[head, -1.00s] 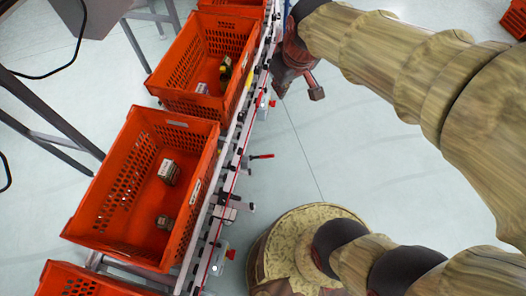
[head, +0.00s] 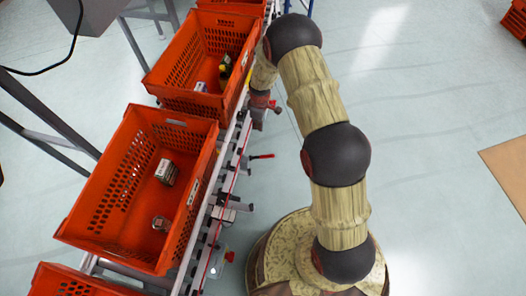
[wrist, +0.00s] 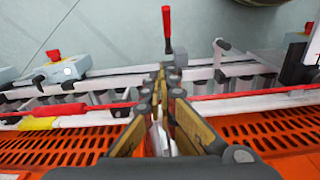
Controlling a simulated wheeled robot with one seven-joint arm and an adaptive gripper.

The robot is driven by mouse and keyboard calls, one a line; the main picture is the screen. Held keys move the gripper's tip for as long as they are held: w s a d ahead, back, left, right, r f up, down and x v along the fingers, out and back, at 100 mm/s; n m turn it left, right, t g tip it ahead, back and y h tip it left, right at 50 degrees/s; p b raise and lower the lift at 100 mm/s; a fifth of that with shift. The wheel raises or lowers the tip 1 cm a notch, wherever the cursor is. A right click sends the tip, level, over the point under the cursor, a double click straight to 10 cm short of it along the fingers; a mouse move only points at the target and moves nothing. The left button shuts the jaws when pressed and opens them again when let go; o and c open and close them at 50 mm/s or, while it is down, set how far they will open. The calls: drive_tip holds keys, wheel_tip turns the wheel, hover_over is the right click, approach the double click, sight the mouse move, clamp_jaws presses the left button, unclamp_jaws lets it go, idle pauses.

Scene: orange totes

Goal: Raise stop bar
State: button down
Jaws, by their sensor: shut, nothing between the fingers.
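A red-handled lever (head: 260,156) sticks out to the right from the conveyor's side rail (head: 228,180) in the head view. In the wrist view the red handle (wrist: 166,24) stands upright just beyond my fingertips. I cannot tell for sure whether this lever is the stop bar. My gripper (wrist: 160,78) is shut and empty over the rail edge, its tips close to the lever's base; contact cannot be told. In the head view my gripper (head: 259,112) is partly hidden by my arm, beside the second tote.
Orange totes (head: 115,205) (head: 160,75) with small items stand in a row on the conveyor. Grey boxes with red buttons (wrist: 60,72) flank the rail. A hooked clamp (wrist: 219,50) stands right of the lever. The floor right of the conveyor is open.

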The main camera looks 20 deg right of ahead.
wheel_tip(320, 180, down, 7)
drive_tip(key=s, duration=0.1)
drive_tip(key=shift+n, duration=0.4)
drive_tip(key=shift+s, duration=0.1)
drive_tip(key=b, duration=0.4)
hover_over(262, 157)
drive_tip(key=w, duration=0.1)
drive_tip(key=f, duration=1.2)
drive_tip(key=shift+w+d+f, duration=0.2)
drive_tip(key=shift+d, duration=0.1)
drive_tip(key=shift+s+d+f, duration=0.1)
drive_tip(key=shift+d+f, duration=0.05)
drive_tip(key=shift+f, duration=0.15)
drive_tip(key=shift+d, duration=0.1)
